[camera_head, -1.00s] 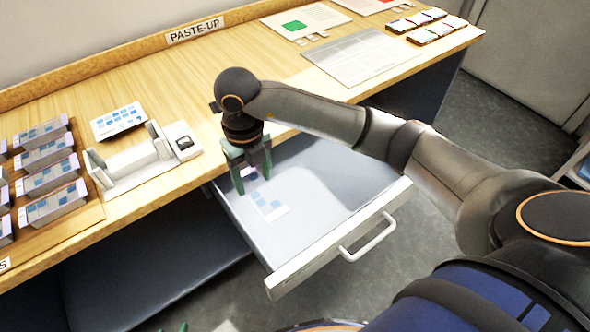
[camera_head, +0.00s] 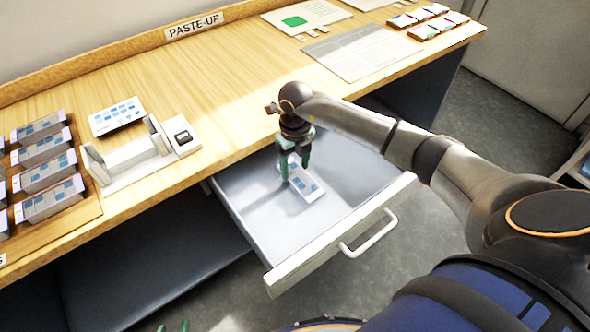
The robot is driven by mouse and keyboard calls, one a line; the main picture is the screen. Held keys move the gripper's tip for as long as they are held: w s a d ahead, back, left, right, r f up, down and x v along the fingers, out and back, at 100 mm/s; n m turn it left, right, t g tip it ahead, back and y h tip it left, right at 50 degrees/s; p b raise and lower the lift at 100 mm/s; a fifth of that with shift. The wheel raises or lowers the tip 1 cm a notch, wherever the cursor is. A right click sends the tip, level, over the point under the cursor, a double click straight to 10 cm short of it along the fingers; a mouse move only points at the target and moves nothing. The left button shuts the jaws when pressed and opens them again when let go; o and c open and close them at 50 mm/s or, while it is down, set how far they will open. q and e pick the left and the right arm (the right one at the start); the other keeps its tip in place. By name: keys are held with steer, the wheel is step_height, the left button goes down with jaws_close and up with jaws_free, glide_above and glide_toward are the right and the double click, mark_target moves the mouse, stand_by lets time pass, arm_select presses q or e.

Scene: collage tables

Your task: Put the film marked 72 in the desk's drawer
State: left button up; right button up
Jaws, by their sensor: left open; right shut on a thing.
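The desk's drawer (camera_head: 260,233) is pulled open below the tabletop, and its grey inside is bare apart from the film. My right gripper (camera_head: 295,174) has green fingers and is shut on a small film sheet (camera_head: 308,190) with blue squares. The film is over the drawer's floor, within its walls. I cannot tell whether it touches the floor, and no number on it is readable. The gripper hides its upper part. My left gripper (camera_head: 174,327) shows only green fingertips at the bottom edge. It is open.
A white holder (camera_head: 125,167) with a small dial stands on the desk (camera_head: 235,85), beside a blue-patterned card (camera_head: 117,116). Several film packs (camera_head: 48,172) fill a tray at the left. Printed sheets (camera_head: 362,53) lie at the back right. The middle desktop is clear.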

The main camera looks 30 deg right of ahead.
mark_target(295, 173)
steer(key=shift+f, duration=0.8)
arm_select(q)
steer(key=shift+f, duration=0.15)
arm_select(e)
steer(key=shift+f, duration=0.1)
steer(key=o, duration=0.9)
steer(key=shift+f, duration=0.1)
steer(key=o, duration=0.4)
arm_select(q)
steer(key=shift+s+a+f, duration=0.1)
steer(key=shift+s, duration=0.15)
arm_select(e)
steer(key=shift+r, duration=0.35)
arm_select(q)
steer(key=shift+s+a+r+p, duration=0.15)
steer(key=shift+r+p, duration=0.15)
steer(key=shift+p, duration=0.25)
arm_select(e)
steer(key=shift+r, duration=5.85)
